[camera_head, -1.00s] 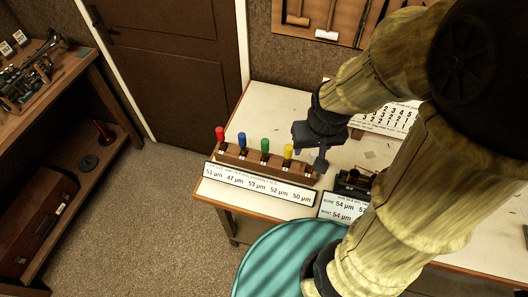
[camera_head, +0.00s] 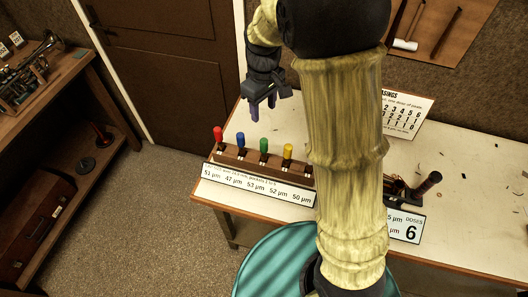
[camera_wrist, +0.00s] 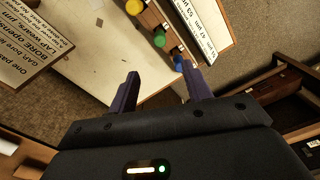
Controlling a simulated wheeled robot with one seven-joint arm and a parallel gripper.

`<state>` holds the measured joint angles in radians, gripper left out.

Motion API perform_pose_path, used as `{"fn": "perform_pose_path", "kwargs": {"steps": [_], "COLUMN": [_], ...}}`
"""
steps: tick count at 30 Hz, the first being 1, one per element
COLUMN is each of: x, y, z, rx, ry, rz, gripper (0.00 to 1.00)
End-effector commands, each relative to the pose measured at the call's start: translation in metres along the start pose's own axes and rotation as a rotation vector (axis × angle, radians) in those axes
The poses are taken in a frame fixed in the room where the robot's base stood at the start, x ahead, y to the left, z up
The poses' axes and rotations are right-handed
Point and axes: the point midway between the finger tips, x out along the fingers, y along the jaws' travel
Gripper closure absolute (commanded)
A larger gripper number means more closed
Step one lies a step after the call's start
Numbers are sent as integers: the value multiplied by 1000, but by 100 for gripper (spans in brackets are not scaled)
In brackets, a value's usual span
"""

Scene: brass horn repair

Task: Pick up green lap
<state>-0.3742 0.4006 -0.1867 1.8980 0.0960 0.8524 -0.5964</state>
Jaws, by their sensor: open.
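The green lap (camera_head: 264,146) stands upright in a wooden rack (camera_head: 232,160) on the white bench, between the blue lap (camera_head: 240,140) and the yellow lap (camera_head: 287,151). The red lap (camera_head: 217,134) is at the left end. My gripper (camera_head: 263,110) is open and empty, raised behind and above the rack, apart from the green lap. In the wrist view the green lap (camera_wrist: 159,39) shows beyond the gap between my fingers (camera_wrist: 160,76). The blue lap there is partly hidden by a finger.
A label strip (camera_head: 258,187) with µm values runs along the rack's front. A dark-handled device (camera_head: 427,184) and a sign stand at the right. A teal round top (camera_head: 285,262) is in front of the bench. A door and wall lie behind.

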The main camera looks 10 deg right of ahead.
Motion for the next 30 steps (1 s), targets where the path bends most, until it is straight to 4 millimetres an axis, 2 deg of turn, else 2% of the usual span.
{"fn": "perform_pose_path", "kwargs": {"steps": [5, 24, 30], "x": [10, 113, 123], "y": [0, 0, 0], "z": [0, 1, 0], "rx": [1, 3, 1], "ry": [-3, -3, 1], "rz": [-2, -1, 1], "gripper": [51, 51, 51]}}
